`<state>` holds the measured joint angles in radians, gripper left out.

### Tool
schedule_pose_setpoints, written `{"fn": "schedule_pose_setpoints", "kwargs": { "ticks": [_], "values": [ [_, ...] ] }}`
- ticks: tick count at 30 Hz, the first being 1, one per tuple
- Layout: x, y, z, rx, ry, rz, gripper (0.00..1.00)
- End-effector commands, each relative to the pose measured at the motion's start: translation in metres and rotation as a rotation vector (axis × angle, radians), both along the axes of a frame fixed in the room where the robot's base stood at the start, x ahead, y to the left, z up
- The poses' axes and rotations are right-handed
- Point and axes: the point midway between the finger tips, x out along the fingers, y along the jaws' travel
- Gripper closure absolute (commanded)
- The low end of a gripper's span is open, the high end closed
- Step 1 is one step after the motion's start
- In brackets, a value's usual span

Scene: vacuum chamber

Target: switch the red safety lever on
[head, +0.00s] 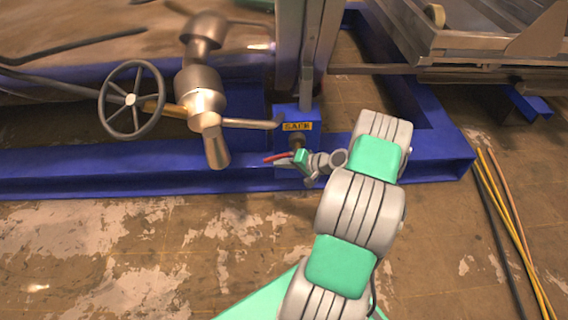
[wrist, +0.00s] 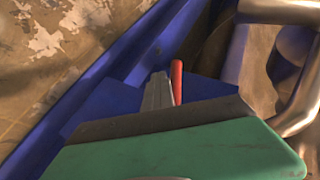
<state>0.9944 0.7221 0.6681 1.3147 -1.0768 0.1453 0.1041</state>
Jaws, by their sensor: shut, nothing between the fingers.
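The red safety lever (head: 277,156) sticks out to the left from the blue post under a yellow SAFE label (head: 297,127) in the head view. Its red end also shows in the wrist view (wrist: 177,82), upright in the picture. My gripper (head: 282,163) is right at the lever, its fingers just below and beside it. In the wrist view my gripper's fingers (wrist: 157,90) are shut and empty, close along the left side of the red lever. I cannot tell whether they touch it. The lever's pivot end is partly hidden behind my gripper.
A grey handwheel (head: 131,100) and a metal valve body (head: 202,95) with a handle stand left of the lever. Blue frame beams (head: 100,172) run along the floor. Yellow and black cables (head: 510,225) lie at right. The floor in front is clear.

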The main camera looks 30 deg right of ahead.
Motion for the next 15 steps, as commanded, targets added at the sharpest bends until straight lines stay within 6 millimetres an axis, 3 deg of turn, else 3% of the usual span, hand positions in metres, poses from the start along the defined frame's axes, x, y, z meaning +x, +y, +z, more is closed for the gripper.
{"fn": "schedule_pose_setpoints", "kwargs": {
  "ticks": [15],
  "values": [
    [0.0045, 0.0016, 0.0098, -0.005, -0.008, -0.001, 1.0]
  ]
}}
